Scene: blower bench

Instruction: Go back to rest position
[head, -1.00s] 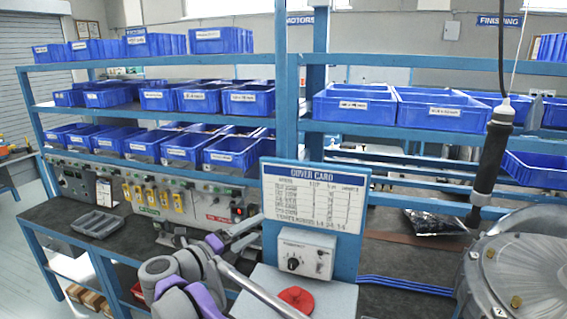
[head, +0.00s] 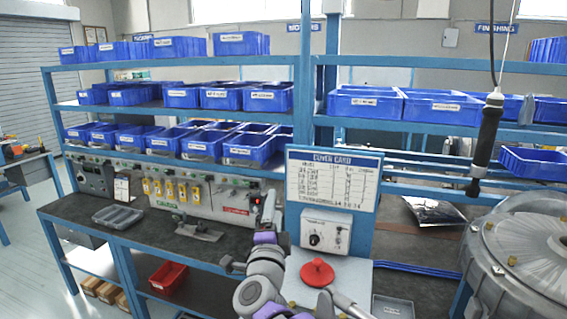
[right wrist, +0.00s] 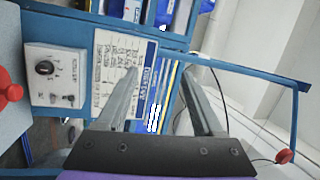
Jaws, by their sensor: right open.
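My right gripper (head: 268,212) shows in the head view in front of the bench, left of the cover card (head: 333,182). Its purple-and-grey wrist and arm come up from the bottom middle. In the right wrist view the two fingers of the right gripper (right wrist: 164,74) stand apart with nothing held between them. Beyond them in that view are the card (right wrist: 112,62) and the blue frame, turned sideways. My left gripper is not in view.
A control box (head: 325,232) and red knob (head: 317,272) are close right of my arm. A hanging black tool (head: 487,138) and large round metal housing (head: 525,250) are at right. A grey tray (head: 118,216) and flat metal part (head: 195,229) lie on the left bench.

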